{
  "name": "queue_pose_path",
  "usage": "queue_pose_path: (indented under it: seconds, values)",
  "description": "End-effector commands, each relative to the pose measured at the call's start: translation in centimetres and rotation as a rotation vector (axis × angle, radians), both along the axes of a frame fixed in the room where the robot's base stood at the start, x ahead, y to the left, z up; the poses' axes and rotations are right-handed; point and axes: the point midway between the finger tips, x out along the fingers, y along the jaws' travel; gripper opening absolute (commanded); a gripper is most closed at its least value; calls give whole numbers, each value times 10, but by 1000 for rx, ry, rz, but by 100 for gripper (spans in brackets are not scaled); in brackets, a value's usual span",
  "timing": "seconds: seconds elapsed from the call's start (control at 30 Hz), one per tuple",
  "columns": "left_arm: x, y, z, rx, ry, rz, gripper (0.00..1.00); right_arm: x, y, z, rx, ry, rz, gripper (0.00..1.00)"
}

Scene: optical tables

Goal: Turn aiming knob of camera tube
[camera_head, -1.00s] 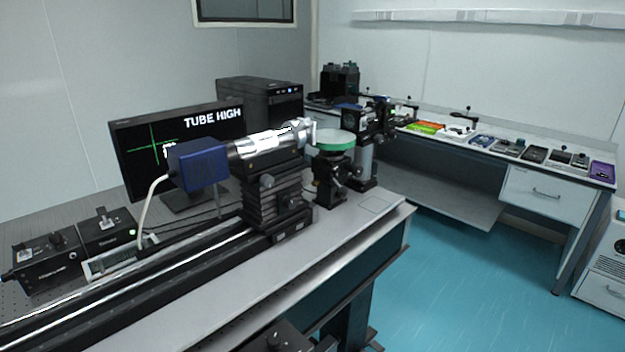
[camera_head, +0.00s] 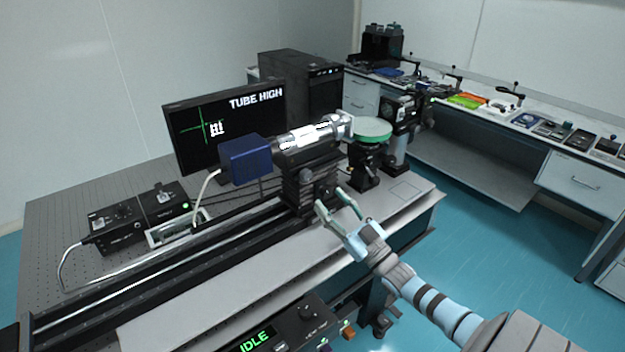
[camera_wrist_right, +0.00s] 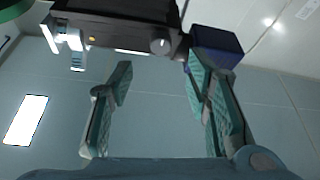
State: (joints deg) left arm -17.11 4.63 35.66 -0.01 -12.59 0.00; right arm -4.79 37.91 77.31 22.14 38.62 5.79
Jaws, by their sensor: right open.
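The camera tube is a blue camera box (camera_head: 245,160) with a silver and black barrel (camera_head: 308,136), on a black stacked mount (camera_head: 298,196) on a rail. A small dark round knob (camera_head: 306,174) shows on the side of the mount in the head view. In the right wrist view a grey round knob (camera_wrist_right: 160,46) sits on a black body, beyond and between my fingertips. My right gripper (camera_head: 331,200) is open and empty, its fingers pointing at the mount from the front right. I cannot tell whether a fingertip touches the mount. My left gripper is not in view.
A monitor (camera_head: 230,122) reads "TUBE HIGH", with a white figure right of a green cross. A green-rimmed round piece (camera_head: 370,132) stands by the barrel's front end. A control box (camera_head: 290,325) reading "IDLE" is below. Black boxes (camera_head: 122,228) stand at left.

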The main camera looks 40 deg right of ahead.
Motion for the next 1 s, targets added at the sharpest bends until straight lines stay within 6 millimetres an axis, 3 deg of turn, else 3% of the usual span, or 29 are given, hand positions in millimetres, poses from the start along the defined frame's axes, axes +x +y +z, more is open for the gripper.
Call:
queue_pose_path:
  seconds: [0.1,0.3,0.63,0.9,1.0]
  values:
    - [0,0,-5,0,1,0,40,32,2,12,2,-5,-1,44]
    - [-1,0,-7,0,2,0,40,67,4,26,-1,0,-1,44]
    - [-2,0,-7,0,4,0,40,74,4,28,0,3,-1,44]
    - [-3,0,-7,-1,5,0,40,74,4,28,0,3,-1,3]
    - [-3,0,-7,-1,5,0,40,74,4,28,0,3,-1,0]
